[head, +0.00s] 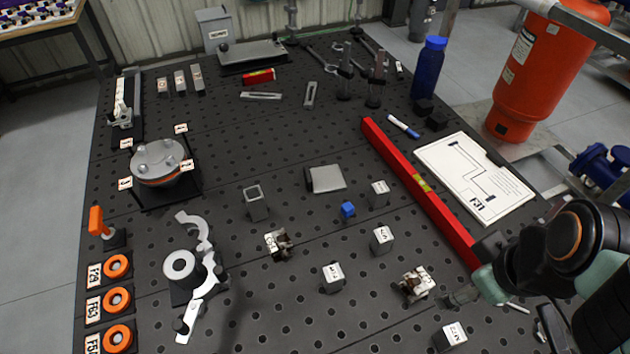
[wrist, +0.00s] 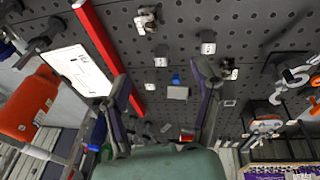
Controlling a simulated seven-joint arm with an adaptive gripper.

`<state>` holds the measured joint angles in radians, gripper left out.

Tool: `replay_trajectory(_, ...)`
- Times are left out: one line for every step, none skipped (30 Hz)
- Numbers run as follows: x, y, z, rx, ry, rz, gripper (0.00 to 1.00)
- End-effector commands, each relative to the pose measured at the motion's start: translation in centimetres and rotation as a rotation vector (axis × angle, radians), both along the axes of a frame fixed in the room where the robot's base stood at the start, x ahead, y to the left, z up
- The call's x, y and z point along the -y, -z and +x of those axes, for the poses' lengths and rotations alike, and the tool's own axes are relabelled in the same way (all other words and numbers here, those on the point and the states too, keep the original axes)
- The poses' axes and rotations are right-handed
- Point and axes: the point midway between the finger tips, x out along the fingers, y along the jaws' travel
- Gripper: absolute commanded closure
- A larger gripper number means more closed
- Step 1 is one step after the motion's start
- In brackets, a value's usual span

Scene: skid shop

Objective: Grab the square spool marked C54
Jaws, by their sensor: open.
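Two small, brownish-metal flanged pieces with white labels stand on the dark perforated table: one (head: 278,243) near the middle, the other (head: 415,283) close to my gripper. They also show in the wrist view, the middle one at right (wrist: 232,71) and the other at top (wrist: 147,20). Their labels are too small to read surely, so I cannot tell which thing bears C54. My gripper (head: 472,270) is at the table's right side, right of the nearer flanged piece. In the wrist view my gripper (wrist: 160,74) has its fingers wide apart with nothing between them.
Several labelled grey blocks (head: 333,277) stand around the pieces. A blue cube (head: 348,210), grey plate (head: 327,178) and square tube (head: 256,203) lie behind.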

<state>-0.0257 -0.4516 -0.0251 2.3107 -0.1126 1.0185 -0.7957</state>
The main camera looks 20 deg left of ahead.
Motion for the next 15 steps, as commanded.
replay_trajectory(-0.7,-0.8,2.5,0.031,-0.123,-0.028,0.37)
replay_trajectory(-1.2,-1.2,3.8,0.048,-0.196,-0.044,0.37)
replay_trajectory(-1.9,-1.5,5.6,0.068,-0.293,-0.066,0.37)
replay_trajectory(-2.7,-1.6,6.9,0.08,-0.365,-0.083,0.37)
replay_trajectory(-3.5,-1.7,8.3,0.091,-0.437,-0.098,0.37)
replay_trajectory(-4.8,-1.6,10.0,0.105,-0.533,-0.12,0.37)
replay_trajectory(-5.9,-1.3,11.4,0.114,-0.607,-0.135,0.37)
replay_trajectory(-7.2,-0.9,12.7,0.121,-0.683,-0.15,0.37)
replay_trajectory(-9.3,-0.1,14.4,0.127,-0.784,-0.169,0.37)
replay_trajectory(-11.0,0.7,15.5,0.129,-0.858,-0.183,0.37)
replay_trajectory(-12.8,1.7,16.5,0.13,-0.931,-0.195,0.37)
replay_trajectory(-15.4,3.3,17.5,0.124,-1.024,-0.208,0.37)
replay_trajectory(-17.3,4.7,18.0,0.117,-1.088,-0.216,0.37)
replay_trajectory(-19.3,6.2,18.3,0.108,-1.145,-0.223,0.37)
replay_trajectory(-21.8,8.4,18.3,0.089,-1.209,-0.226,0.37)
